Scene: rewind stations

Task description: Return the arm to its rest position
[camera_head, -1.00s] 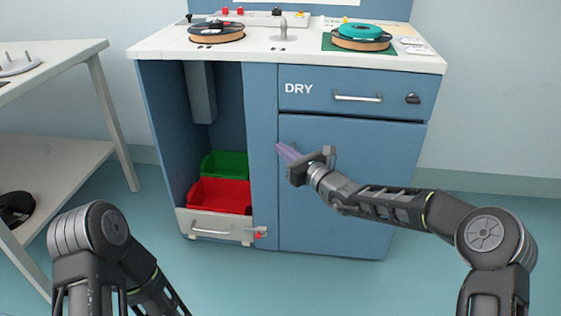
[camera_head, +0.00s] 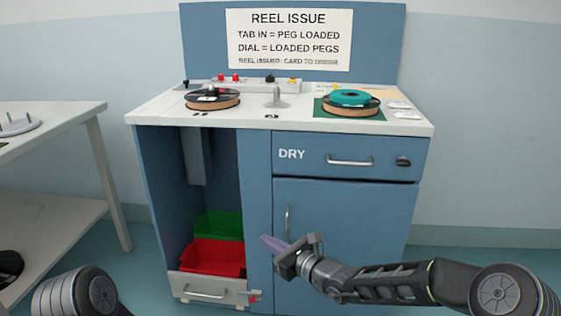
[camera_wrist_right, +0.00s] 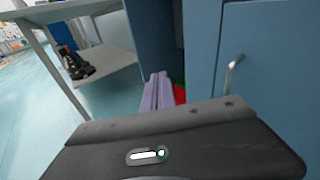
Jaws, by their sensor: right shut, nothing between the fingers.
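My right gripper (camera_head: 272,243) is in front of the cabinet's lower door, with its arm coming in from the right. Its purple fingers are together and hold nothing; they also show in the right wrist view (camera_wrist_right: 157,92). The lower door (camera_head: 345,225) is closed, and its vertical handle (camera_head: 287,223) is just behind the gripper. Whether they touch I cannot tell. My left arm shows only as a rounded joint at the bottom left; its gripper is out of view.
The blue cabinet has a closed DRY drawer (camera_head: 345,158) and an open bay with a green bin (camera_head: 218,225) and a red bin (camera_head: 213,257). Two reels (camera_head: 212,99) (camera_head: 350,103) lie on its white top. A white table (camera_head: 60,140) stands at left. Floor at right is clear.

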